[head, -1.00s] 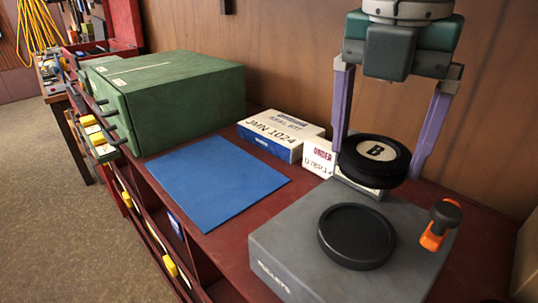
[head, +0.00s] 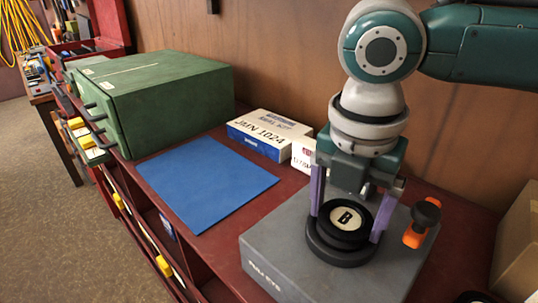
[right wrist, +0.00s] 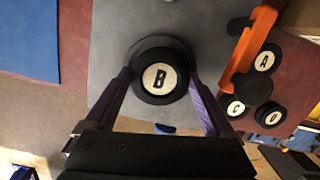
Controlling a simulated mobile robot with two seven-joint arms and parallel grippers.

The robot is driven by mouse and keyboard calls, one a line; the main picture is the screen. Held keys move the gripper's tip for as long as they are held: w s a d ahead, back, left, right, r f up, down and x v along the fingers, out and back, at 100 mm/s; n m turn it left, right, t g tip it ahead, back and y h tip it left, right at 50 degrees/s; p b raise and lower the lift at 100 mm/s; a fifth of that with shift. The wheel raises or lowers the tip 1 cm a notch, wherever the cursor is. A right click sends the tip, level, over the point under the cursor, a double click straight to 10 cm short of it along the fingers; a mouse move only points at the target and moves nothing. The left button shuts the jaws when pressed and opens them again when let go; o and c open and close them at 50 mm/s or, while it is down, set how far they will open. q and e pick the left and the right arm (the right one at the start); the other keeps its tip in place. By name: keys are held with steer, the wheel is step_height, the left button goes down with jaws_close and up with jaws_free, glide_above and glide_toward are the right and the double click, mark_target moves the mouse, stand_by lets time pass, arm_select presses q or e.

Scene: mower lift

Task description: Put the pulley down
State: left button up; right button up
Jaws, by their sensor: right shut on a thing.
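The pulley (head: 347,217) is a black disc with a white centre marked "B". My right gripper (head: 346,226) points down with its purple fingers shut on the pulley's two sides. The pulley is at a round black dish (head: 335,257) on the grey box, within its outline. In the right wrist view, the pulley (right wrist: 159,79) sits between the fingers (right wrist: 160,84), with the dish's dark rim (right wrist: 150,50) around its far side. I cannot tell whether the pulley touches the dish. My left gripper is not in view.
An orange clamp with a black knob (head: 422,226) stands at the box's right. Pulleys marked A (right wrist: 264,61), C (right wrist: 235,107) and another lie beyond it. A blue mat (head: 205,182), white cartons (head: 268,133) and a green drawer cabinet (head: 160,105) are to the left. The mat is empty.

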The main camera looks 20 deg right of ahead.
mark_target(341, 223)
steer(key=o, duration=1.4)
step_height(341, 223, up, 12)
steer(key=a+b, duration=0.1)
steer(key=b, duration=0.1)
steer(key=shift+s+a, duration=0.15)
steer(key=shift+s, duration=0.25)
steer(key=shift+r, duration=0.1)
